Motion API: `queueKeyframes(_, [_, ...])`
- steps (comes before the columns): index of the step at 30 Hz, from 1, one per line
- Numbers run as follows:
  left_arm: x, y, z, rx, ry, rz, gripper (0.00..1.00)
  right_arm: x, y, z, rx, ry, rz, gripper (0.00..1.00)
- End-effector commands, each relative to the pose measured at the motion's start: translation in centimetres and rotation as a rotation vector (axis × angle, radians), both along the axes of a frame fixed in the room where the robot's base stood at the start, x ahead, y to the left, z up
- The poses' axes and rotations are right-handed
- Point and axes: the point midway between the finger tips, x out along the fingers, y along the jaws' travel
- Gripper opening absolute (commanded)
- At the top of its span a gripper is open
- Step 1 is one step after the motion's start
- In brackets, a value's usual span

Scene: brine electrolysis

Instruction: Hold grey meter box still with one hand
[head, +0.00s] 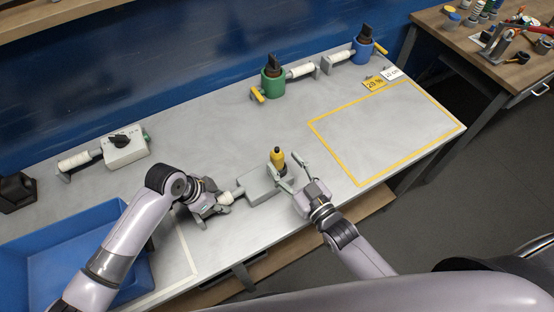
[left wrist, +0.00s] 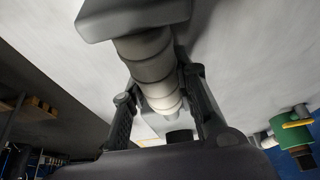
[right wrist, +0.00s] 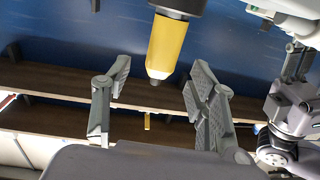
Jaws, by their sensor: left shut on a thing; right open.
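The grey meter box (head: 258,186) is near the front edge of the table, with a white ribbed handle (head: 226,197) on its left side. My left gripper (head: 215,203) is shut on that handle; in the left wrist view its fingers (left wrist: 160,105) lie on both sides of the ribbed handle (left wrist: 150,65), with a grey block at the top. A yellow piece with a black top (head: 278,158) stands upright at the box's right end. My right gripper (head: 294,174) is open beside it. In the right wrist view the yellow piece (right wrist: 168,48) appears between the open fingers (right wrist: 158,85), apart from both.
A white box with a black dial (head: 125,148) stands at the back left. Green (head: 272,84) and blue (head: 363,51) holders stand at the back. A blue tray (head: 70,235) is at front left. The yellow-outlined area (head: 390,130) on the right is clear.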

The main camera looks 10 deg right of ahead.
Motion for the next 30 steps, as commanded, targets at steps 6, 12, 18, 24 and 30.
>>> queueKeyframes(6, [0.0,0.0,0.0,-0.001,-0.001,0.0,0.0,2.7,1.1,0.0,0.001,-0.002,0.0,0.53])
queueKeyframes(12, [0.0,0.0,0.0,-0.001,-0.001,0.0,0.0,4.0,1.6,0.0,0.0,0.0,0.0,0.53])
queueKeyframes(18, [0.0,0.0,0.0,-0.001,0.0,0.0,0.0,4.3,1.7,-0.1,-0.001,0.002,0.0,0.53])
queueKeyframes(24, [0.0,0.0,0.0,-0.001,0.0,0.0,0.0,4.3,1.7,-0.1,0.0,0.001,0.0,0.5])
queueKeyframes(30, [0.0,0.0,0.0,-0.001,0.0,0.0,0.0,4.3,1.7,0.0,0.0,0.001,0.0,0.37])
